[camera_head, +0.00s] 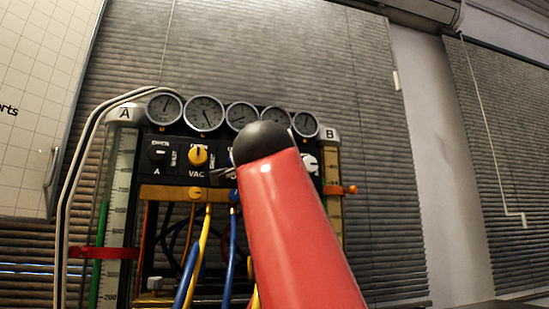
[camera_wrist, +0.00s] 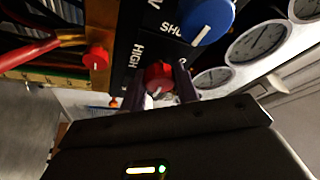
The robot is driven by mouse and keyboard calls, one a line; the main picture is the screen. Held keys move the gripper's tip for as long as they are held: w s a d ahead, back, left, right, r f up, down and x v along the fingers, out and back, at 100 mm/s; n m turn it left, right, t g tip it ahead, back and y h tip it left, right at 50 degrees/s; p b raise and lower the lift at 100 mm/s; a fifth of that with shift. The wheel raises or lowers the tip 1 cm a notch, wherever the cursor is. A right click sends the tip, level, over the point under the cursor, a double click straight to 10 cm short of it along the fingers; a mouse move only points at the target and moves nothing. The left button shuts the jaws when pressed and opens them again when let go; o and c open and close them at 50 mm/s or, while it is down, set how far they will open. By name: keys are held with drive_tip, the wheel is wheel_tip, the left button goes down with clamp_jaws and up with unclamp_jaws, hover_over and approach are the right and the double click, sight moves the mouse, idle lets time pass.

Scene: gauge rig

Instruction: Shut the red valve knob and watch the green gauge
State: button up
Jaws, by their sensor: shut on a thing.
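The red valve knob (camera_wrist: 157,76) shows in the wrist view on the black panel, beside the word HIGH. My gripper (camera_wrist: 163,83) is shut on it, with one dark finger on each side. The fingers hide part of the knob's edge. In the head view my red arm covers this part of the panel, so the knob and the grip are hidden there. A row of round white-faced dial gauges (camera_head: 204,113) runs along the rig's top. I cannot tell any of them as green. A green bar (camera_head: 97,254) stands beside the scaled tube at left.
A blue knob (camera_wrist: 208,18) sits close to the red one. A smaller red knob (camera_wrist: 96,58) is on the orange strip. A yellow knob (camera_head: 198,156) is marked VAC. Yellow and blue hoses (camera_head: 190,268) hang below the panel.

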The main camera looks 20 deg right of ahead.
drive_tip(key=shift+m+g+p, duration=0.3)
drive_tip(key=shift+m+p, duration=0.05)
drive_tip(key=shift+m, duration=0.55)
drive_tip(key=o, duration=1)
drive_tip(key=shift+c, duration=0.2)
drive_tip(key=b+v, duration=0.3)
drive_tip(key=v, duration=0.5)
